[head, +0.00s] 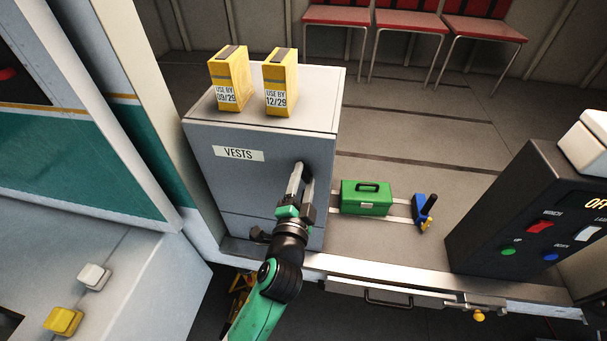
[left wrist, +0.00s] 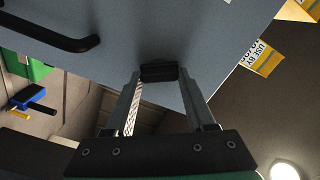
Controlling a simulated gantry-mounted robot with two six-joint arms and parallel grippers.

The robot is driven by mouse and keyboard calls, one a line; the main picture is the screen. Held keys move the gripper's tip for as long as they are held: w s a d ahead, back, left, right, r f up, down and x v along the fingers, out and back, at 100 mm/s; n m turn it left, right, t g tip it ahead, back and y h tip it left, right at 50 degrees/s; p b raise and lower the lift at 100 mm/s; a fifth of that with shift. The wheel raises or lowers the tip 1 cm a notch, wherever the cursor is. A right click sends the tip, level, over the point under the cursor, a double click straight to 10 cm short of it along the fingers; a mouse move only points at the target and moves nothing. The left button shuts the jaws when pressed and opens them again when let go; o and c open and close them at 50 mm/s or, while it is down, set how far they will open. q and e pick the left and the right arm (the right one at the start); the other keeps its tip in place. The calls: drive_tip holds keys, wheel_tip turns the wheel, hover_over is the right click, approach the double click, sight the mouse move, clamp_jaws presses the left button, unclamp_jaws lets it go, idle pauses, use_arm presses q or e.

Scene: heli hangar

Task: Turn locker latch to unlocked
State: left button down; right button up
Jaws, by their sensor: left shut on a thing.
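The grey locker (head: 226,175) with a "VESTS" label stands at the left of the bench, and its blue-grey front fills the top of the left wrist view (left wrist: 130,35). The latch (left wrist: 160,72) is a small dark piece on the locker front, between my fingertips in the left wrist view. My left gripper (head: 302,172) is at the upper right of the locker front and is shut on the latch. The fingers hide the latch in the head view, and its turned position is hard to tell. My right gripper is not in view.
Two yellow "USE BY" boxes (head: 229,80) (head: 281,84) stand on the locker. A green case (head: 366,198) and a blue tool (head: 424,211) lie to its right. A dark control panel (head: 535,220) is at the far right. A black bar handle (left wrist: 55,35) projects from the locker front.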

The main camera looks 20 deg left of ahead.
use_arm(q)
drive_tip(key=m+p, duration=0.2)
drive_tip(key=m, duration=0.2)
drive_tip(key=shift+m+p, duration=0.3)
drive_tip(key=shift+m, duration=0.7)
drive_tip(key=shift+f, duration=0.1)
drive_tip(key=shift+c, duration=1.2)
unclamp_jaws()
drive_tip(key=v, duration=1.1)
drive_tip(key=shift+s, duration=0.3)
